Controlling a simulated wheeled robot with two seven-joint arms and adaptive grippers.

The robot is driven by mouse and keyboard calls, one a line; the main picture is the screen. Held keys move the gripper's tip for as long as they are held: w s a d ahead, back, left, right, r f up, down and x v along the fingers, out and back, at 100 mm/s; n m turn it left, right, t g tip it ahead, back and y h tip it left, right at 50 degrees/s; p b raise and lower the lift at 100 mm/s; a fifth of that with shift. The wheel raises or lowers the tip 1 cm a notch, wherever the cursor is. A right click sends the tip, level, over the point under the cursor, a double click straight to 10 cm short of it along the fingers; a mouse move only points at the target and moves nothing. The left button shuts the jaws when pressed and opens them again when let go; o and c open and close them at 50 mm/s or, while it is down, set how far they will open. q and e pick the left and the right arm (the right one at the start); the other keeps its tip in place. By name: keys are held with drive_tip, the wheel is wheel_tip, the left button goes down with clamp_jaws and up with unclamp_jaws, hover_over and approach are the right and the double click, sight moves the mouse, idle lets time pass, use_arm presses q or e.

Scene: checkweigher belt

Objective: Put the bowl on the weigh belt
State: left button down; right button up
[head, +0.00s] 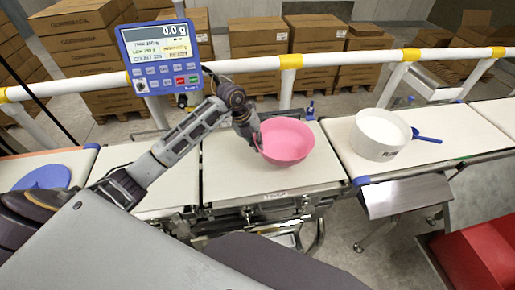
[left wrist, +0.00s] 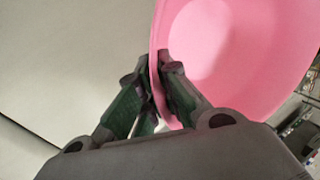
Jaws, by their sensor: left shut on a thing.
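The pink bowl (head: 287,141) is upright over the middle belt section, the weigh belt (head: 232,178). I cannot tell whether its base touches the belt. My left gripper (head: 257,142) is shut on the left side of the bowl's rim. In the left wrist view the fingers (left wrist: 160,92) pinch the wall of the bowl (left wrist: 245,55), one inside and one outside. The scale display (head: 161,44) above reads 0.0 g. My right gripper does not show in either view.
A white tub (head: 379,134) and a blue scoop (head: 427,138) are on the right belt. A blue disc (head: 42,177) lies on the left belt. A small blue bottle (head: 310,111) stands behind the bowl. A white and yellow rail (head: 330,60) runs behind, with stacked cartons (head: 258,42) beyond.

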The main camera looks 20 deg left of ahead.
use_arm(q)
drive_tip(key=shift+f, duration=1.45)
drive_tip(key=shift+f, duration=0.1)
drive_tip(key=c, duration=1.6)
unclamp_jaws()
drive_tip(key=shift+c, duration=0.2)
drive_tip(key=v, duration=1.2)
drive_tip(key=shift+b, duration=0.35)
